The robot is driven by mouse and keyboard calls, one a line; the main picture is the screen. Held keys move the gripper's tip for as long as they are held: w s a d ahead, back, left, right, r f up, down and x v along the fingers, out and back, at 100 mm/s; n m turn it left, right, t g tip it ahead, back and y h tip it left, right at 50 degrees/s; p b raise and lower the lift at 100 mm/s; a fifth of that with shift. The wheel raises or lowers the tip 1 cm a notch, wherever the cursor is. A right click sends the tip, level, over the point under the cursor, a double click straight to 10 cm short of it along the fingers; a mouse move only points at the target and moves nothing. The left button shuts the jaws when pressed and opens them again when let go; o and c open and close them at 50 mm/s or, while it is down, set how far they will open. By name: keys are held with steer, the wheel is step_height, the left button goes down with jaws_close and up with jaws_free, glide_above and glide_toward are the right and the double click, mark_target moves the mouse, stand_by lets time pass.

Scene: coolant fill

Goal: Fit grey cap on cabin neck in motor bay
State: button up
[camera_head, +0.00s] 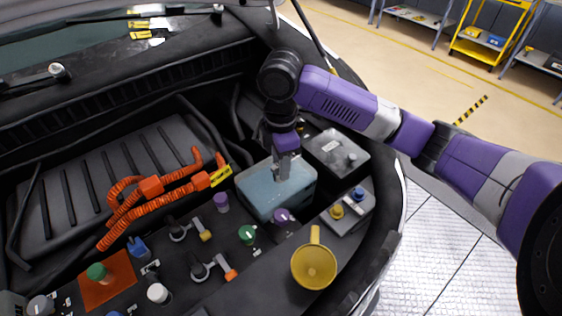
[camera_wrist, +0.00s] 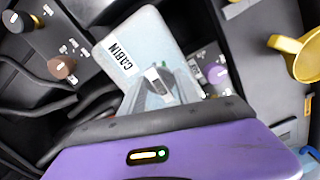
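The pale blue-grey tank (camera_head: 258,190) sits in the motor bay. A small pale-and-dark shape lies at the fingertips there. I cannot tell if it is the grey cap, the neck or finger parts, and the cabin neck is not clearly seen. A grey round cap (camera_head: 40,304) shows at the bay's lower left.
Purple (camera_head: 221,202), green (camera_head: 248,235) and white (camera_head: 158,293) caps stand nearby. A yellow funnel-like cup (camera_head: 314,268) is at the front. Orange hoses (camera_head: 150,200) lie left of the tank. A dark grey box (camera_head: 337,153) stands close to its right.

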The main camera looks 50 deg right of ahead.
steer(key=o, duration=0.5)
steer(key=shift+c, duration=0.2)
steer(key=shift+r, duration=3.9)
steer(key=shift+o, duration=0.3)
